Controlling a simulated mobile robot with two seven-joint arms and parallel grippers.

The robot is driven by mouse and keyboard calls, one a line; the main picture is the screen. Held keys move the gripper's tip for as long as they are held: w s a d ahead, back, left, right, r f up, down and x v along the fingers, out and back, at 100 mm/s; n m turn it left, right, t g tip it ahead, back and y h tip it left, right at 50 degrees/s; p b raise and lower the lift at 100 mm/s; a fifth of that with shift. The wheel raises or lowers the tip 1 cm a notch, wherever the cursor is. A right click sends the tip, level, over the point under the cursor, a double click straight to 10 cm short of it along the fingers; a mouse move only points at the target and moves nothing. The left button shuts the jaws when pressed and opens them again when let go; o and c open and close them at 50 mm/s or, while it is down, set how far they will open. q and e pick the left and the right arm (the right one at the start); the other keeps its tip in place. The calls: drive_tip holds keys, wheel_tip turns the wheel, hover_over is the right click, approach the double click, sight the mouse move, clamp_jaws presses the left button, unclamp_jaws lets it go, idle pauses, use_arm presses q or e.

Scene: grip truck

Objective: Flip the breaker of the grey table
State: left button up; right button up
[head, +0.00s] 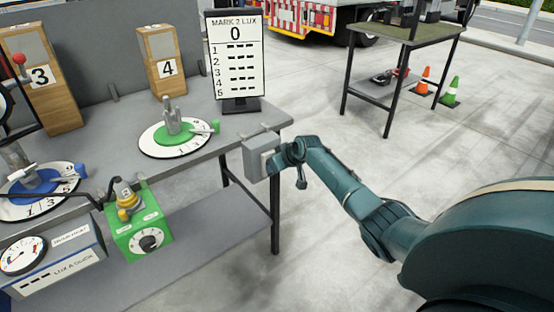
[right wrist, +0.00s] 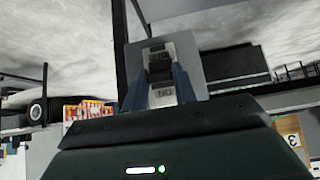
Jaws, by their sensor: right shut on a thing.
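The grey table (head: 222,142) fills the left of the head view. A light grey breaker box (head: 254,157) is fixed at its right end, and it also shows in the right wrist view (right wrist: 196,62). My right gripper (head: 279,157) is right at the box's front face. In the right wrist view, my right gripper (right wrist: 160,72) is shut on the dark breaker switch (right wrist: 160,68), its blue fingers on either side. The ON and OFF labels appear upside down, ON nearer the gripper. I cannot tell which way the switch is set. My left gripper is not in view.
On the table stand a MARK 2 LUX board (head: 236,60), a green dial (head: 180,137), a blue dial (head: 45,190) and wooden blocks. A green box (head: 138,237) hangs at the front edge. Another table (head: 405,32) and cones stand behind; the floor right is open.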

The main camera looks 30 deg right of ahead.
drive_tip(key=shift+o, duration=0.2)
drive_tip(key=shift+w+r+g, duration=0.15)
drive_tip(key=shift+r+g, duration=0.1)
drive_tip(key=shift+g, duration=0.55)
drive_tip(key=o, duration=1)
drive_tip(key=shift+c, duration=0.2)
drive_tip(key=shift+r+p, duration=0.1)
drive_tip(key=shift+p, duration=0.2)
